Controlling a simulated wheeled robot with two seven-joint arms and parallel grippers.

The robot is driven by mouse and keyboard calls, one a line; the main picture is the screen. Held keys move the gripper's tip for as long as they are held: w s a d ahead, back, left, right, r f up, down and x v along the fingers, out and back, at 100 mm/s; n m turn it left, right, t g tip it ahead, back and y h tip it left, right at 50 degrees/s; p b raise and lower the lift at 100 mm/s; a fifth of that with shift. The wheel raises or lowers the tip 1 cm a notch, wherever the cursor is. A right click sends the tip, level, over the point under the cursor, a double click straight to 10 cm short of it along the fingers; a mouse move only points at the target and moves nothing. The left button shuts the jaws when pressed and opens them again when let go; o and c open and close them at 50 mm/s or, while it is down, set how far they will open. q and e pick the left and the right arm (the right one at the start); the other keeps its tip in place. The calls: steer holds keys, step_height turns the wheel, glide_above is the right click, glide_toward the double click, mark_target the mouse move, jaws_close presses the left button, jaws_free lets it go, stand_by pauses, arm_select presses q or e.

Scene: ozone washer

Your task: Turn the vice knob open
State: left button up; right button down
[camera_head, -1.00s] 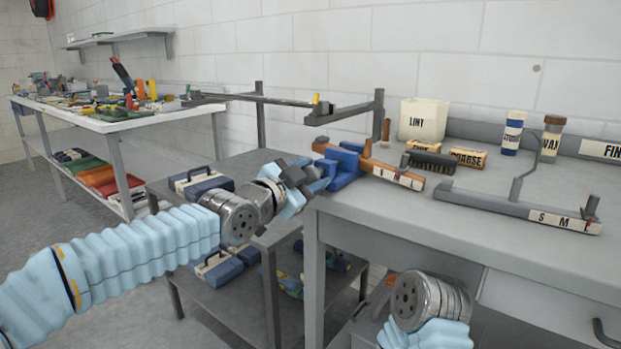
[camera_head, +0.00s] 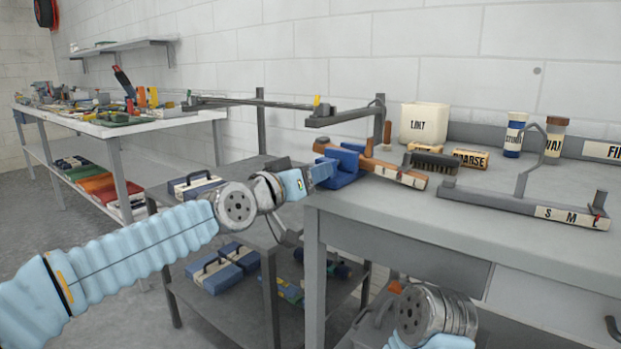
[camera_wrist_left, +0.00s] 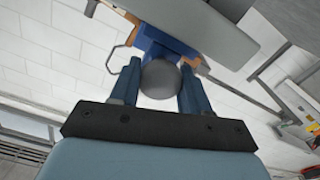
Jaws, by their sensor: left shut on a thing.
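The blue vice (camera_head: 346,163) sits at the left front corner of the grey workbench, with a wooden-handled piece labelled with letters (camera_head: 400,174) lying at it. In the left wrist view the vice (camera_wrist_left: 165,42) is above a round grey knob (camera_wrist_left: 160,82). My left gripper (camera_head: 321,173) reaches the vice's left side from the left. In the wrist view its two blue fingers (camera_wrist_left: 158,88) stand on either side of the knob, shut on it. In the head view the gripper hides the knob. Only part of my right arm shows at the bottom right; its gripper is out of view.
On the workbench (camera_head: 400,215) stand a lint tub (camera_head: 423,123), a dark brush (camera_head: 433,162), two shaker jars and a grey rack (camera_head: 520,205). A lower shelf holds blue boxes (camera_head: 215,270).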

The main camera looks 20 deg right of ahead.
arm_select(q)
steer(key=n, duration=0.3)
steer(key=shift+n+b, duration=0.3)
steer(key=shift+n, duration=0.1)
steer(key=n, duration=0.3)
steer(key=shift+n, duration=0.3)
steer(key=n, duration=0.3)
steer(key=shift+n, duration=0.4)
steer(key=n, duration=0.4)
steer(key=shift+f, duration=0.1)
steer(key=n, duration=0.7)
steer(key=shift+n+p, duration=0.4)
steer(key=n, duration=0.4)
steer(key=shift+f, duration=0.1)
steer(key=shift+n, duration=1.7)
